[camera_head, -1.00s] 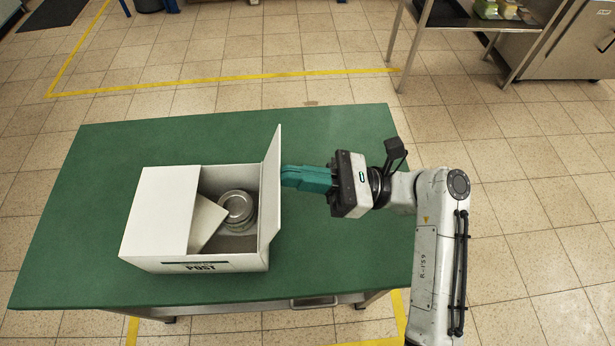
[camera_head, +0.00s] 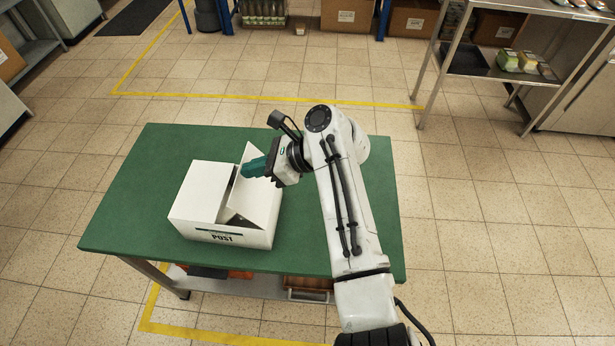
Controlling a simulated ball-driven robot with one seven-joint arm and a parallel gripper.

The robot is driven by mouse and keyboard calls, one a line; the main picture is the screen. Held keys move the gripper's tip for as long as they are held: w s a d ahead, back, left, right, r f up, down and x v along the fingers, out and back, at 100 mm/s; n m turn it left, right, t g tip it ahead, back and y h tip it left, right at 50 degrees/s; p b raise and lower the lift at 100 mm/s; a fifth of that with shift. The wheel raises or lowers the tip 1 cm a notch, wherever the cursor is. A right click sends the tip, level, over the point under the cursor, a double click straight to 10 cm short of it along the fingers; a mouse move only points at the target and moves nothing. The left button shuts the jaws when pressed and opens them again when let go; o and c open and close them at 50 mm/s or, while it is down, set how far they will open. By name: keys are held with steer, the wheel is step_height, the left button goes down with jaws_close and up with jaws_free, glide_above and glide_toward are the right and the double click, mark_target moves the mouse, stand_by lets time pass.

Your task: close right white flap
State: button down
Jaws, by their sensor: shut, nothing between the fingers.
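The white box (camera_head: 225,238) marked POST stands on the green table. Its left flap (camera_head: 203,188) lies flat over the left half. The right white flap (camera_head: 256,199) is tilted inward to the left over the right half, its free edge still raised. A dark gap shows beneath it at the front. My gripper (camera_head: 248,169), with teal fingers, is shut and empty. It is at the outer, upper side of the right flap and looks to be touching it. The jar inside the box is hidden now.
The green table top (camera_head: 340,165) is clear around the box. A metal shelf (camera_head: 480,62) with small packages stands at the back right. Brown cartons (camera_head: 347,15) and a crate of bottles (camera_head: 263,12) are at the far back.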

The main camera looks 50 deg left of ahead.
steer(key=s+a+t+h+p, duration=0.1)
steer(key=s+a+f+t+h+p, duration=0.1)
steer(key=s+t, duration=0.1)
steer(key=shift+a+f+h, duration=0.15)
steer(key=shift+a+h, duration=0.15)
steer(key=shift+a, duration=0.05)
steer(key=s+a+f+t+h+b, duration=0.1)
steer(key=f+b, duration=0.1)
steer(key=s+a+f+t+h+b, duration=0.1)
steer(key=f+b, duration=0.1)
steer(key=b, duration=0.1)
steer(key=s+a+f+t+h+b, duration=0.1)
steer(key=t+b, duration=0.1)
steer(key=b, duration=0.1)
steer(key=shift+f+h, duration=0.3)
steer(key=shift+f, duration=0.1)
steer(key=shift+s, duration=0.1)
